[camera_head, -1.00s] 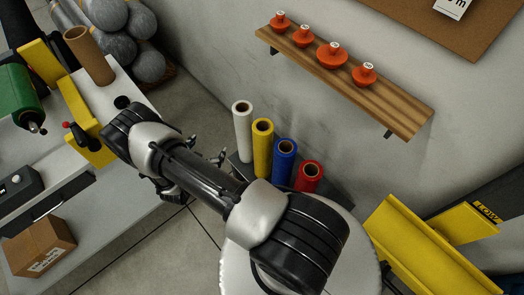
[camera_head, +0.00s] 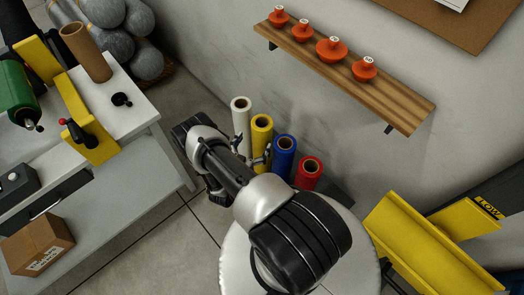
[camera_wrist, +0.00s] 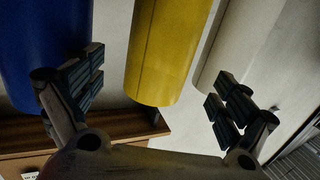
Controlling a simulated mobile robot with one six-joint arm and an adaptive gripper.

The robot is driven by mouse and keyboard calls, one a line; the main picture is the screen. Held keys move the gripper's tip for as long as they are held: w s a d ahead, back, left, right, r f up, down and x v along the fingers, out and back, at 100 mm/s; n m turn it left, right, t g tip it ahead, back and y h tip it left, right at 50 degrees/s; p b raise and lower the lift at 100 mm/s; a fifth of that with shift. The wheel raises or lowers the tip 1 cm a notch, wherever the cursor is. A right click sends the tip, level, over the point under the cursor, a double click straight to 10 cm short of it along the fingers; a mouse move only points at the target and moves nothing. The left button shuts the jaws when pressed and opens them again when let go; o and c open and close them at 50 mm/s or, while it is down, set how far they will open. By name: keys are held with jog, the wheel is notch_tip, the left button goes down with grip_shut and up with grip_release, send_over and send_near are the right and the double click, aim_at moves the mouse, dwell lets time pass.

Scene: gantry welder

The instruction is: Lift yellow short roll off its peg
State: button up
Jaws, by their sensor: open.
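The yellow roll (camera_head: 262,127) stands upright in a row between the white roll (camera_head: 240,120) and the blue roll (camera_head: 284,155). Its peg is hidden. In the wrist view, the yellow roll (camera_wrist: 168,50) fills the middle, with the blue roll (camera_wrist: 40,55) at left and the white roll (camera_wrist: 240,45) at right. My gripper (camera_wrist: 155,80) is open and empty, its fingers to either side of the yellow roll in that view. In the head view, my gripper (camera_head: 255,156) is close to the yellow roll, partly hidden by my arm. Contact cannot be told.
A red roll (camera_head: 308,173) stands at the row's right end. A wooden wall shelf (camera_head: 400,99) with several orange items hangs above. A white workbench (camera_head: 145,112) stands left, a yellow beam (camera_head: 425,250) lower right. Bare floor lies between bench and rolls.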

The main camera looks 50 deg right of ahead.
jog(key=x, duration=0.2)
jog(key=b+x, duration=0.1)
jog(key=x, duration=0.1)
jog(key=b+x, duration=0.1)
jog(key=x, duration=0.2)
jog(key=shift+d+r, duration=0.15)
jog(key=shift+r, duration=0.1)
jog(key=c, duration=2.2)
jog(key=shift+w+r, duration=0.15)
jog(key=shift+r, duration=0.05)
